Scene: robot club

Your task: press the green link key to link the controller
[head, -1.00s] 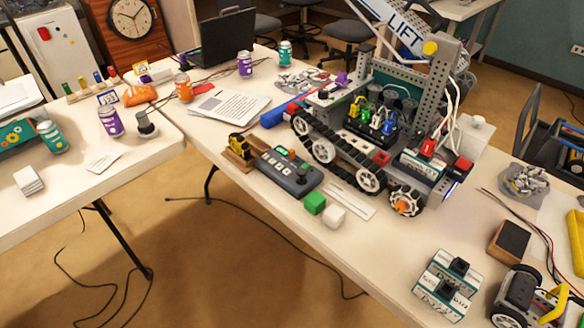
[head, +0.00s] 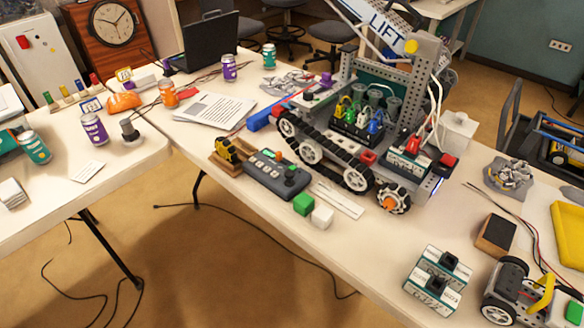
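The dark grey controller (head: 275,176) lies on the right-hand table in front of the tracked robot. It has a black joystick at its right end and a row of small keys. A small green spot (head: 278,156) and an orange one show at its back edge; they are too small to tell whether either is a key. Neither of my grippers is in view.
The tracked robot (head: 345,165) with its LIFT arm stands behind the controller. A yellow-and-black device on a wooden base (head: 226,153) is at its left. Two boxed modules (head: 438,275) and a small wheeled robot (head: 512,290) stand front right. A floor gap separates the two tables.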

